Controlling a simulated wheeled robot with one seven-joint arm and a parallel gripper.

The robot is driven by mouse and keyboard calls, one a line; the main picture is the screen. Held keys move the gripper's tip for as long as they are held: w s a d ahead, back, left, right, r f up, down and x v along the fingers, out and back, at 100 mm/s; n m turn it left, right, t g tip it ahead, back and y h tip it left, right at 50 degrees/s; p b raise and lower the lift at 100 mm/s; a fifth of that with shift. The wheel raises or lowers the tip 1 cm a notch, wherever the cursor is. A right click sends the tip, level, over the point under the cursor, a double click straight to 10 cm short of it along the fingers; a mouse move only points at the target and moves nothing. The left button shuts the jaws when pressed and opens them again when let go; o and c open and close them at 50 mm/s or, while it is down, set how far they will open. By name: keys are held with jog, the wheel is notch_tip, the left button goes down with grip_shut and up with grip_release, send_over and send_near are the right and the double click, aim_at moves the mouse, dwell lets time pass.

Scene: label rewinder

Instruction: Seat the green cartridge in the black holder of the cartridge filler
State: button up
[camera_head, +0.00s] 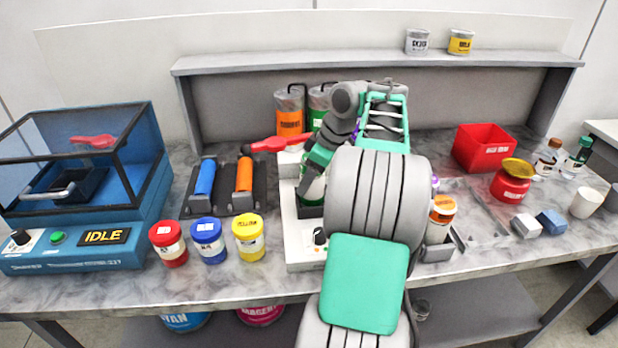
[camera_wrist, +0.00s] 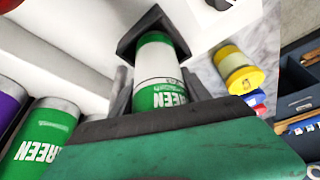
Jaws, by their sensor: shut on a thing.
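The green cartridge (camera_wrist: 158,70), with a white band and green ends, is between the two fingers of my gripper (camera_wrist: 157,88) in the wrist view. My gripper is shut on it. The cartridge's far end lies inside the outline of the square black holder (camera_wrist: 127,45); how deep it sits I cannot tell. In the head view the cartridge (camera_head: 314,190) stands roughly upright at the black holder (camera_head: 308,210) on the white cartridge filler (camera_head: 300,252). My arm hides much of the filler there, and my gripper (camera_head: 312,178) is at the cartridge's upper part.
Red, blue and yellow jars (camera_head: 250,237) stand left of the filler. A tray with blue and orange rollers (camera_head: 244,175) is behind them. Large orange and green canisters (camera_head: 290,110) stand behind my arm.

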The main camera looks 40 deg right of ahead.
jog(key=shift+f+b, duration=0.3)
dwell(0.4)
jog(key=o, duration=1.7)
jog(key=shift+r, duration=0.1)
